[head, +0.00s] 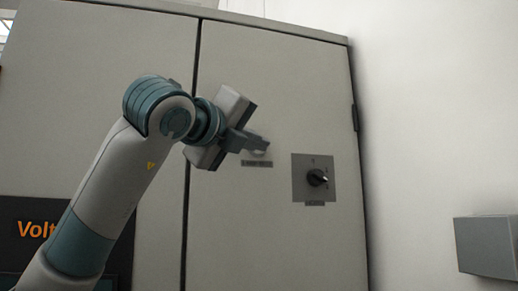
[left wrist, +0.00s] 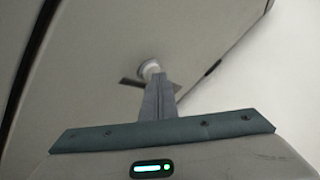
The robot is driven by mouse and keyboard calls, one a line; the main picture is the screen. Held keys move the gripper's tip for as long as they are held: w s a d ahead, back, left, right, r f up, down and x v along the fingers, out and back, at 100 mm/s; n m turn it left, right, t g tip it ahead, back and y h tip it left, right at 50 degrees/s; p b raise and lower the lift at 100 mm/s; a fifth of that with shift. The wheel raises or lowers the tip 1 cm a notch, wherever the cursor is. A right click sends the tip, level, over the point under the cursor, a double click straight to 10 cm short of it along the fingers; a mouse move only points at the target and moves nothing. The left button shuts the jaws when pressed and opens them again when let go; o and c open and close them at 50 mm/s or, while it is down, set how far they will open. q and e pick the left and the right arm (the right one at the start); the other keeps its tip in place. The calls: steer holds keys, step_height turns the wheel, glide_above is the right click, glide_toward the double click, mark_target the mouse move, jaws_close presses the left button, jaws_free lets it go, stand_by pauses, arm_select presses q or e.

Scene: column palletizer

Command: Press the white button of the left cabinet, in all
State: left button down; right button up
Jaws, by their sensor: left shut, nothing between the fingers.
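The cabinet (head: 270,90) is a large grey two-door one that fills most of the head view. My left gripper (head: 262,146) is shut and empty, in front of its right door, with the fingertips at the spot just above a small dark label (head: 257,163). In the left wrist view, the white button (left wrist: 149,68) is a round knob on the door above its label plate. The shut fingers (left wrist: 158,80) point at it and overlap its lower edge. I cannot tell whether they touch it. In the head view the button is mostly hidden behind the fingers. My right gripper is not in view.
A black rotary switch (head: 317,177) on a grey plate sits to the right of the gripper on the same door. A grey box (head: 486,246) is on the white wall at the lower right. A dark panel with orange lettering (head: 30,230) is at the lower left.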

arm_select(q)
steer(key=shift+s+d+b, duration=0.2)
steer(key=shift+s+b, duration=0.25)
steer(key=shift+s, duration=0.15)
steer(key=s+b, duration=0.1)
steer(key=s+d+b, duration=0.1)
steer(key=s, duration=0.1)
steer(key=s+b, duration=0.1)
steer(key=shift+s+d, duration=0.3)
steer(key=shift+s, duration=0.05)
steer(key=shift+w+a+f, duration=0.1)
steer(key=shift+w, duration=0.05)
stand_by(0.9)
